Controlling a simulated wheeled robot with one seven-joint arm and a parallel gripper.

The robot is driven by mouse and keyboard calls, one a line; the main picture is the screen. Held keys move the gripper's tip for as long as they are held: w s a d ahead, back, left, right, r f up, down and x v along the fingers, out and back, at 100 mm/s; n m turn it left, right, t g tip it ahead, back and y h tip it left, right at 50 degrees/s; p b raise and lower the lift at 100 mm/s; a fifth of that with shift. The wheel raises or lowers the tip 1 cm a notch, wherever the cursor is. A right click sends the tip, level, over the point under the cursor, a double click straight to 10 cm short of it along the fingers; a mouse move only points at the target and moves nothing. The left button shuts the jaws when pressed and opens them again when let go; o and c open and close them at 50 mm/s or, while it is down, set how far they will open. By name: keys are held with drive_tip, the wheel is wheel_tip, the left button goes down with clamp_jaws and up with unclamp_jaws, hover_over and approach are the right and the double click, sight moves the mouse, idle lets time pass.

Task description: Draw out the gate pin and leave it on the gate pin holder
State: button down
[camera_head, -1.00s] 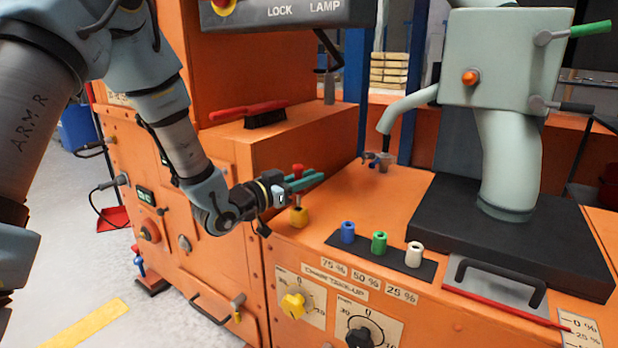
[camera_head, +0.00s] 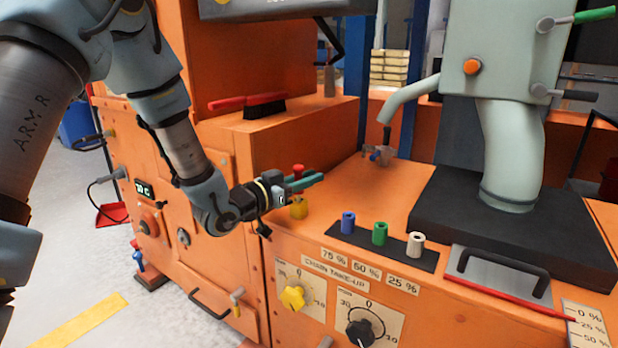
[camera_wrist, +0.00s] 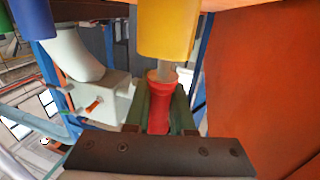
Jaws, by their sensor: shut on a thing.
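My gripper (camera_head: 305,183) is shut on the red head of a pin (camera_head: 298,170), which I take for the gate pin. In the wrist view the red pin (camera_wrist: 159,100) sits between the two green fingers (camera_wrist: 160,118). A short grey length of its shaft shows between the red head and a yellow cylinder (camera_wrist: 167,28). The yellow cylinder (camera_head: 299,208) stands on the orange machine top, directly below the fingers. The shaft's end is hidden, apparently inside the cylinder. No label marks the cylinder as the gate pin holder.
Blue (camera_head: 347,222), green (camera_head: 379,233) and white (camera_head: 415,245) sockets stand on a dark strip to the right. A grey plate with a black handle (camera_head: 505,271) lies beyond them. A raised orange block (camera_head: 290,135) is behind my gripper. The orange top between is clear.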

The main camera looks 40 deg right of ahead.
drive_tip(key=shift+f+b, duration=0.65)
drive_tip(key=shift+f, duration=0.3)
drive_tip(key=c, duration=0.7)
unclamp_jaws()
drive_tip(key=shift+r, duration=0.1)
drive_tip(key=a+p, duration=0.1)
drive_tip(key=a, duration=0.9)
drive_tip(key=shift+a+p, duration=0.35)
drive_tip(key=shift+a, duration=0.05)
